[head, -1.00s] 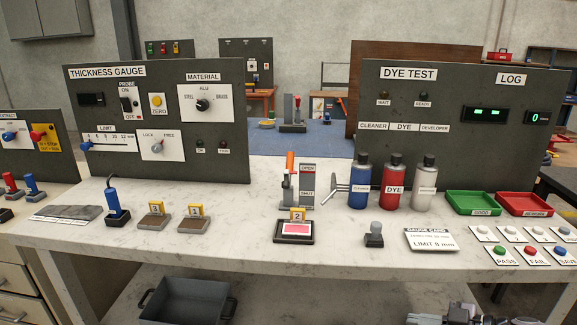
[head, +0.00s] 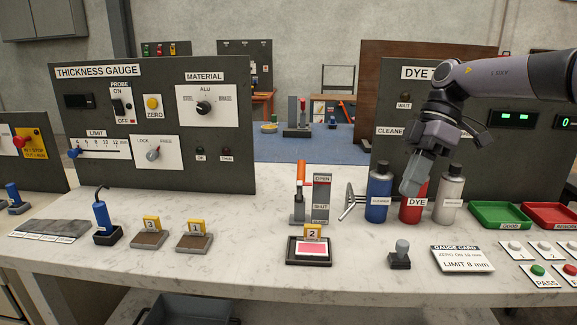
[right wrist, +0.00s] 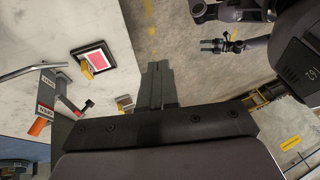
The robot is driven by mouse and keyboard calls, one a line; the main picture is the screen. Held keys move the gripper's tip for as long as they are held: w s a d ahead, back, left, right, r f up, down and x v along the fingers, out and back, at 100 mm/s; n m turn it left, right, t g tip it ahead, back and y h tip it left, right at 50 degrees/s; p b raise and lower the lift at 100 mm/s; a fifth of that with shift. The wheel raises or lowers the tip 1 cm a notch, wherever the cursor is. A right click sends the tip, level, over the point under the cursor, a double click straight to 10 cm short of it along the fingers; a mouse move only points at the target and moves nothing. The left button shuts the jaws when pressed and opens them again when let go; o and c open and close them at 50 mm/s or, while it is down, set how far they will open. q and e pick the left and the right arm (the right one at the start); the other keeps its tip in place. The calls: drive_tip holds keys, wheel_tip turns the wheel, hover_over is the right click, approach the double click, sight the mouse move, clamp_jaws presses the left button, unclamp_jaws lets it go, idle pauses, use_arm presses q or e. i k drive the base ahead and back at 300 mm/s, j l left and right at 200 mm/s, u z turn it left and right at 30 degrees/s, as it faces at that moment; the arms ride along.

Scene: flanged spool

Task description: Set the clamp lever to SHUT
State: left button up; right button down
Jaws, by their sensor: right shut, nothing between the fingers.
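The clamp lever (head: 301,174) has an orange handle that stands upright beside the OPEN end of its grey OPEN/SHUT plate (head: 321,196). The lever also shows upside down at lower left in the right wrist view (right wrist: 39,127), with its plate (right wrist: 47,92). My right gripper (head: 411,188) is shut and empty. It is in front of the bottles in the head view, to the right of the lever and apart from it. Its closed fingers also show in the right wrist view (right wrist: 157,82).
A metal-handled tool (head: 350,203) and a blue bottle (head: 378,192) stand right of the clamp, with red (head: 412,212) and white (head: 448,194) bottles beyond. Tile 2 (head: 311,250) lies in front of the clamp. The worktop (head: 262,215) left of the clamp is bare.

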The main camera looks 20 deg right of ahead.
sight(301, 176)
drive_tip(key=i, duration=1.15)
